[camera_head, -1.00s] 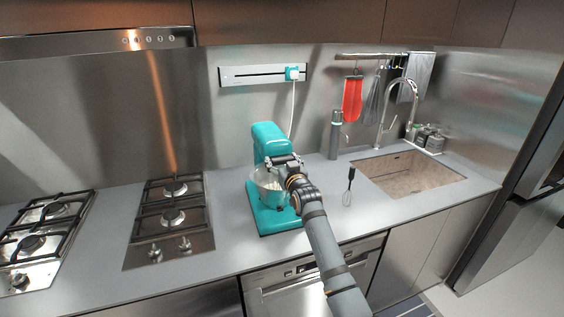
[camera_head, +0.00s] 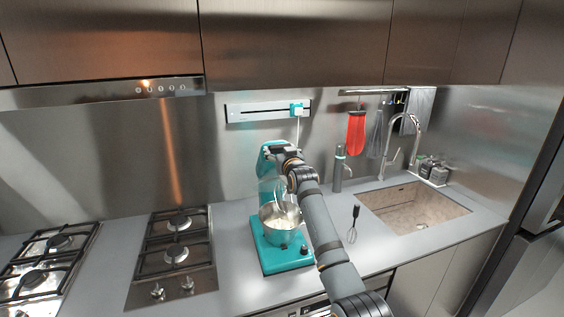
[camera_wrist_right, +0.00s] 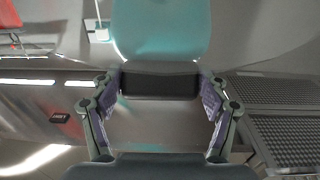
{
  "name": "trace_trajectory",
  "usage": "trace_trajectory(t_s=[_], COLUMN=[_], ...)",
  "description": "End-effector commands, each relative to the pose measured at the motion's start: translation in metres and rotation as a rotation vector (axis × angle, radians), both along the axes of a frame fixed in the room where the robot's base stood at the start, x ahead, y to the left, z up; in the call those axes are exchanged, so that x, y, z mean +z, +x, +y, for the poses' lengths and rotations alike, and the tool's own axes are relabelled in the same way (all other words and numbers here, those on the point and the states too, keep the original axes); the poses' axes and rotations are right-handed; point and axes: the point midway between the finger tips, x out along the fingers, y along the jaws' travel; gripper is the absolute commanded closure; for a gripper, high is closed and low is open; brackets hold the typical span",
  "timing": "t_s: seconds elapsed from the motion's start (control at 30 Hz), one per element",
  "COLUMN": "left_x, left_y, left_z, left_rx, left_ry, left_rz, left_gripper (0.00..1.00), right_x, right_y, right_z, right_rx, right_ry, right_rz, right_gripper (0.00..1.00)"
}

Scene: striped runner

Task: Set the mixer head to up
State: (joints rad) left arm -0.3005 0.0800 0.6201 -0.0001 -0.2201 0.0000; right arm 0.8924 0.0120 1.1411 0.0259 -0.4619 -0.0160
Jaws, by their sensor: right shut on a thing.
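The teal stand mixer (camera_head: 283,259) stands on the counter, its head (camera_head: 267,152) tilted up and back above the silver bowl (camera_head: 270,222). The bowl's open top shows, with the whisk hanging over it. My right gripper (camera_head: 285,155) is at the front end of the head and shut on it; my own wrist hides part of the contact. In the right wrist view, the teal head (camera_wrist_right: 160,30) lies straight ahead, with its dark front band between the two fingers of my right gripper (camera_wrist_right: 158,100). My left gripper is not in view.
A gas hob (camera_head: 172,255) is left of the mixer. A small whisk (camera_head: 353,222) lies on the counter to the right, before the sink (camera_head: 415,207). A dark bottle (camera_head: 339,170) stands by the wall. A wall socket rail (camera_head: 262,112) is behind the mixer.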

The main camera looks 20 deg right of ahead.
Motion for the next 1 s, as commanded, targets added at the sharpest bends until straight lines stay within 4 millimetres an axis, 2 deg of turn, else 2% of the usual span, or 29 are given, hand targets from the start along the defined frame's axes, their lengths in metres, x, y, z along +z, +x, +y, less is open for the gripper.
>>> trace_trajectory(t_s=[0.03, 0.23, 0.8, 0.83, 1.0], left_x=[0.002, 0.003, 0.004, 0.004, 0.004], left_y=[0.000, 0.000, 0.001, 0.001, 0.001], left_z=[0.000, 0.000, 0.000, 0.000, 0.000], left_rx=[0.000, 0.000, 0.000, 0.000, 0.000], left_ry=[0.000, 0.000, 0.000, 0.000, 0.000], left_rz=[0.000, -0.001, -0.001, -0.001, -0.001], left_gripper=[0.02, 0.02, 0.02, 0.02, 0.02], right_x=[0.009, 0.018, 0.022, 0.022, 0.020], right_y=[0.002, 0.009, 0.012, 0.012, 0.012], right_z=[0.000, 0.000, 0.000, 0.000, 0.000], right_rx=[0.000, 0.000, 0.000, 0.000, 0.000], right_ry=[0.001, 0.000, 0.000, 0.000, 0.000], right_rz=[-0.010, -0.009, -0.010, -0.010, -0.006], right_gripper=[0.82, 0.82, 0.82, 0.22, 0.02])
